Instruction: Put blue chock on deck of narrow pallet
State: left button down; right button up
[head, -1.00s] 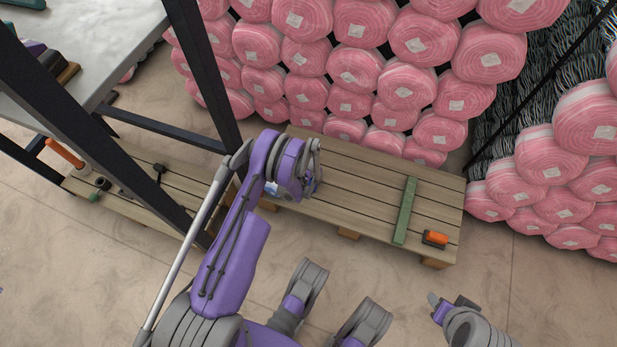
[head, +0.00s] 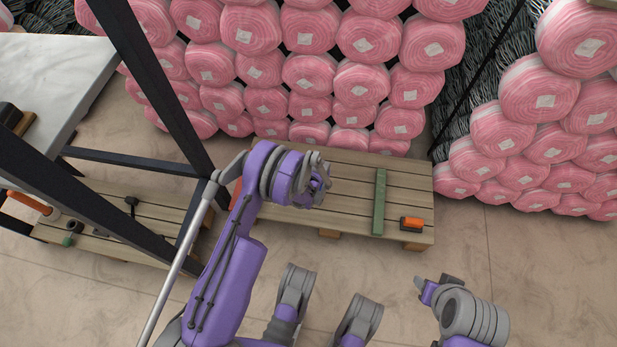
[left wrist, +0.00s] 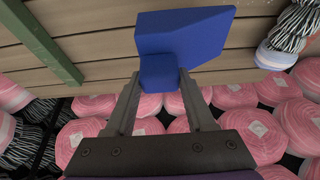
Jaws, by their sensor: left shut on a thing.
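My left gripper (head: 322,182) is over the left part of a slatted wooden pallet (head: 345,205) in the head view. In the left wrist view it is shut on the blue chock (left wrist: 182,38), a blue block with a slanted end, held between the fingertips (left wrist: 160,85). The pallet's boards (left wrist: 95,35) show behind the chock. I cannot tell whether the chock touches them. In the head view the gripper hides the chock. My right gripper (head: 436,286) is at the lower right, above the floor; its opening is unclear.
A green bar (head: 379,202) and an orange-and-black object (head: 411,223) lie on the pallet's right part. Another pallet (head: 95,232) with small items stands at left, under a black-framed table (head: 60,65). Pink rolls (head: 310,75) are stacked behind. Floor in front is clear.

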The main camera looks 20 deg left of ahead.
aim_at(409, 179)
jog(key=i+l, duration=0.2)
jog(key=l, duration=0.2)
jog(key=i+l, duration=0.15)
jog(key=l, duration=0.25)
jog(key=i+l, duration=0.2)
jog(key=l, duration=0.2)
jog(key=i+l, duration=0.15)
jog(key=l, duration=0.25)
jog(key=i+l, duration=0.2)
jog(key=l, duration=0.2)
